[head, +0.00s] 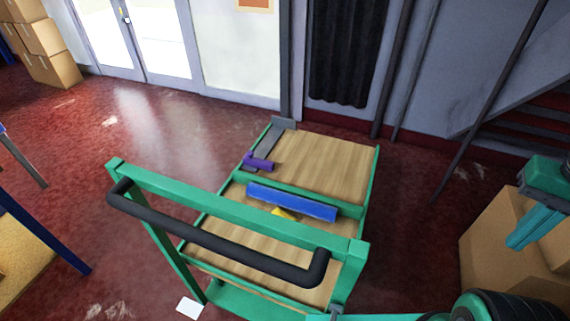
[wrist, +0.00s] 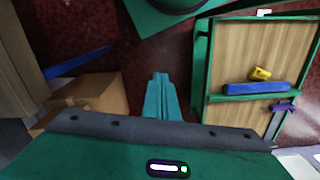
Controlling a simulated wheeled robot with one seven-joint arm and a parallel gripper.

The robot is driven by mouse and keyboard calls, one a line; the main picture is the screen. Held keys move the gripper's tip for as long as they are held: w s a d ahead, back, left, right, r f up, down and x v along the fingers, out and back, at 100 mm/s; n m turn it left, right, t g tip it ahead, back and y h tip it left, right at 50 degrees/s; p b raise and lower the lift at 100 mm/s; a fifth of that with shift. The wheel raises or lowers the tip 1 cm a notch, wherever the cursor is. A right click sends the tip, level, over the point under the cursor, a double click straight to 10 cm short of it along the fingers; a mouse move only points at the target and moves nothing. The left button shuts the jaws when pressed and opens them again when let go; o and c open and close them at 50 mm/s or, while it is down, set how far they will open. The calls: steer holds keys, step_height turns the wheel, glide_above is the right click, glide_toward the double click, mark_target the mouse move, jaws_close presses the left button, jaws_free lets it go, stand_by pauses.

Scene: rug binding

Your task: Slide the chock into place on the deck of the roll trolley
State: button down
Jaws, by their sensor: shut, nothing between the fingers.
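The roll trolley (head: 330,155) is a green frame with a wooden deck and a black push handle, and it also shows in the wrist view (wrist: 232,55). On the deck lie a long blue bar-like block (head: 290,201), a small yellow piece (head: 285,213) partly hidden beside it, and a purple piece (head: 258,162) near the left edge. They show in the wrist view as blue (wrist: 256,88), yellow (wrist: 260,73) and purple (wrist: 281,107). I cannot tell for certain which is the chock. My gripper (head: 514,243), also in the wrist view (wrist: 158,76), is shut and empty, right of the trolley, touching none of them.
A green crossbar divides the deck, beside the blue block. A grey plate (head: 270,136) lies at the deck's far left corner. Cardboard boxes (head: 500,250) stand at the right, near my gripper. The red floor left of the trolley is mostly clear, with a white sheet (head: 190,307).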

steer(key=w+a+f+h, duration=0.1)
steer(key=w+a+f, duration=0.1)
steer(key=w, duration=0.5)
steer(key=w+a+f, duration=0.1)
steer(key=w+a, duration=0.1)
steer(key=w, duration=0.4)
steer(key=n, duration=0.2)
glide_above(286, 235)
steer(key=s+a, duration=0.1)
steer(key=s, duration=0.3)
step_height(286, 235, down, 29)
steer(key=shift+y, duration=0.4)
steer(key=f, duration=0.9)
steer(key=shift+a+f, duration=0.2)
steer(key=shift+f, duration=0.1)
steer(key=w, duration=0.1)
steer(key=w+d, duration=0.1)
steer(key=w, duration=0.1)
steer(key=shift+w+d, duration=0.2)
steer(key=shift+w, duration=0.25)
